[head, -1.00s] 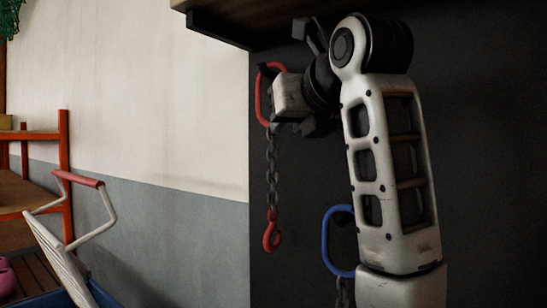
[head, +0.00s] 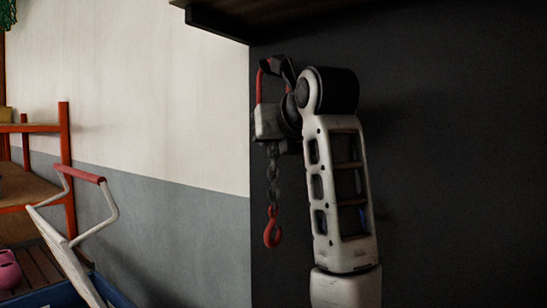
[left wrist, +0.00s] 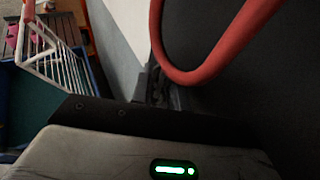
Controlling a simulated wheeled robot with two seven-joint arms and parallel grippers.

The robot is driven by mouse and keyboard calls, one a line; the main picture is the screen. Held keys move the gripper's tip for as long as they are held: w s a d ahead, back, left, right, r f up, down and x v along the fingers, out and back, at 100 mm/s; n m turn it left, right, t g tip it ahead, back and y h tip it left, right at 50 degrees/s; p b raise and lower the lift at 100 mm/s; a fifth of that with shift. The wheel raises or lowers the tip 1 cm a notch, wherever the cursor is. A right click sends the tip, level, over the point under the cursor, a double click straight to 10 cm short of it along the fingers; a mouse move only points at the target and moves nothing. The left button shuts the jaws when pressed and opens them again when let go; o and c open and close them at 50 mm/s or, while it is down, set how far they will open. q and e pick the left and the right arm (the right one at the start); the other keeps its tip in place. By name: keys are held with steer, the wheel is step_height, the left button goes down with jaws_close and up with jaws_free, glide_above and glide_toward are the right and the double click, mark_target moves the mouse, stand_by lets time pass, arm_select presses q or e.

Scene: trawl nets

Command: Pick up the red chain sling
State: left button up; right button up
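The red chain sling hangs against the dark panel in the head view. Its red ring (head: 260,90) is at the top, a dark grey chain (head: 273,175) hangs below, and a red hook (head: 272,228) is at the bottom. My left gripper (head: 270,130) is at the lower part of the ring and hides part of the ring and the upper chain. In the left wrist view the ring (left wrist: 188,78) curves close above the gripper body. My right gripper is not in view.
A blue sling (head: 317,186) shows only in bits behind my arm. A dark shelf edge (head: 222,22) juts out above. An orange rack (head: 66,150) and a blue cart (head: 110,290) with a white rack and red handle (head: 80,174) stand left. The panel's right side is clear.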

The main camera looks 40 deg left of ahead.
arm_select(q)
jaws_close()
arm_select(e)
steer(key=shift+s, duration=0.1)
arm_select(q)
steer(key=shift+r, duration=0.1)
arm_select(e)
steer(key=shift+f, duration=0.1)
arm_select(q)
steer(key=shift+s+r, duration=0.1)
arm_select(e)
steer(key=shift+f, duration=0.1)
